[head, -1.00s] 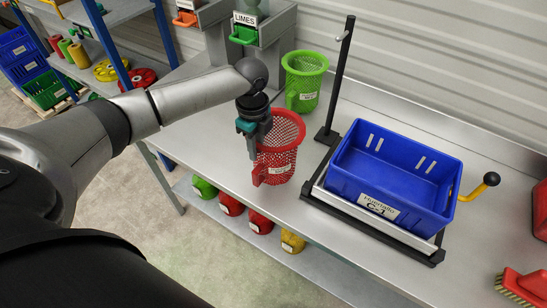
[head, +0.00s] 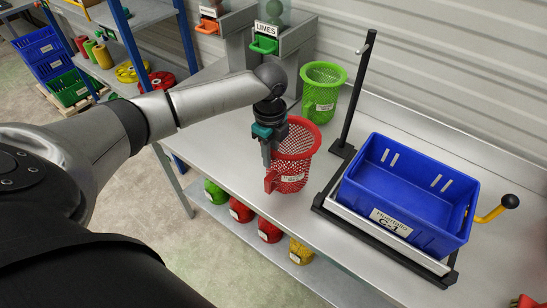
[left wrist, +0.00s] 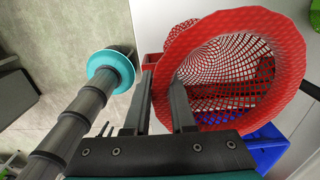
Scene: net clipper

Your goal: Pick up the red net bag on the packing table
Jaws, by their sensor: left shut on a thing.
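The red net bag (head: 294,160) is an open-topped red mesh basket with a white label, near the front edge of the packing table (head: 228,150). My left gripper (head: 267,160) points down and is shut on the left side of the bag, at its rim. In the left wrist view the bag's wide red rim (left wrist: 285,85) and mesh lie at the right, beside my left gripper's fingers (left wrist: 162,85). I cannot tell whether the bag's base touches the table. My right gripper is not in view.
A green net bag (head: 322,95) stands behind the red one. A blue crate (head: 402,235) sits in a black frame with an upright post (head: 357,100) to the right. Several coloured net rolls (head: 240,210) lie on the lower shelf. A labelled LIMES dispenser (head: 268,30) stands at the back.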

